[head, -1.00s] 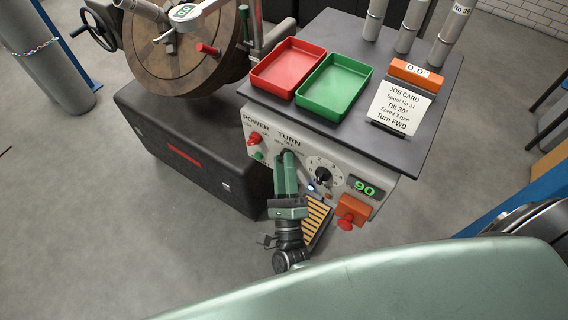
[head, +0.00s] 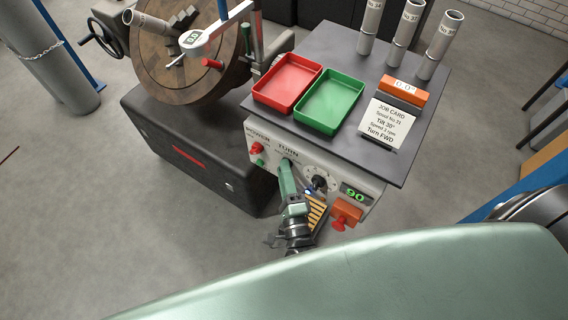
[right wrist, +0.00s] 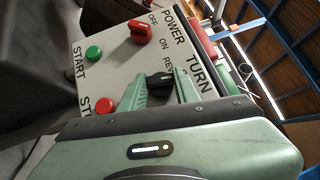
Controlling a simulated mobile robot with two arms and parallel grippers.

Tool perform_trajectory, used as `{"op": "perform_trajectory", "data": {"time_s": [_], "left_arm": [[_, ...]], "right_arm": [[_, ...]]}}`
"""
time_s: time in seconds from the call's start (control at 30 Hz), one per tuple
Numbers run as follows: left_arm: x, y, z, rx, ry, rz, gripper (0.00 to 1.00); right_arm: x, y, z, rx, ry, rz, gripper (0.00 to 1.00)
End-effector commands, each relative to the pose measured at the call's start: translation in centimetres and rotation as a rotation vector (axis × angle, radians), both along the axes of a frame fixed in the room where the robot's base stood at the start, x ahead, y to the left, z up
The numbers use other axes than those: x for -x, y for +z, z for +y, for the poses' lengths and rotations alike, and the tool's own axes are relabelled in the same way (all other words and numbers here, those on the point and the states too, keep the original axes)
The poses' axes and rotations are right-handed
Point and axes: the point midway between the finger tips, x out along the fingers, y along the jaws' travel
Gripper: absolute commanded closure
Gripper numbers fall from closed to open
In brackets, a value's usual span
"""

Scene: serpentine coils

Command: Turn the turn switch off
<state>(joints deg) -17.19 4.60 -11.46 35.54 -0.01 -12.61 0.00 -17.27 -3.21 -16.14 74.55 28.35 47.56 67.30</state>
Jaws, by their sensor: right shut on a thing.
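The turn switch (right wrist: 160,81) is a small black knob on the grey control panel (right wrist: 118,68), beside the TURN label in the right wrist view. My right gripper (right wrist: 160,88) has its two green fingers on either side of this knob and is shut on it. In the head view my right gripper (head: 285,163) reaches up to the panel below the TURN label and hides the knob. The exact way the knob points is hard to tell. My left gripper is not in view.
The red power knob (right wrist: 140,30), green start button (right wrist: 94,53) and red stop button (right wrist: 104,105) are close by. A speed dial (head: 319,183), green 90 display (head: 355,194) and red mushroom button (head: 339,222) are to the right. Red (head: 257,96) and green (head: 358,101) trays stand above.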

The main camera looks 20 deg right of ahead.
Motion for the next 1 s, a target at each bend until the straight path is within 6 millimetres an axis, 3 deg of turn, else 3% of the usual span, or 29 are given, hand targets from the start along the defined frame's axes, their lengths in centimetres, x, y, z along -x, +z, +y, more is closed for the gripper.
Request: {"op": "perform_trajectory", "data": {"time_s": [0.03, 0.3, 0.93, 0.97, 1.0], "left_arm": [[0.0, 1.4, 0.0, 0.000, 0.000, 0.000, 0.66], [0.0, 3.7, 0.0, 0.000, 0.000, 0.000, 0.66], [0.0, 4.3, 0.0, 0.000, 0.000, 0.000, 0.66], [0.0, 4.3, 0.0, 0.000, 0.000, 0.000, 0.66], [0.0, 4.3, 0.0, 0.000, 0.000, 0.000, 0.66]], "right_arm": [[0.0, 0.7, 0.0, 0.018, 0.000, 0.026, 1.00], [0.0, 0.6, 0.1, 0.102, -0.001, 0.133, 1.00], [0.0, 0.2, 0.0, 0.136, -0.001, 0.176, 1.00], [0.0, 0.2, 0.0, 0.136, -0.001, 0.176, 0.66], [0.0, 0.2, 0.0, 0.136, -0.001, 0.176, 0.55]]}}
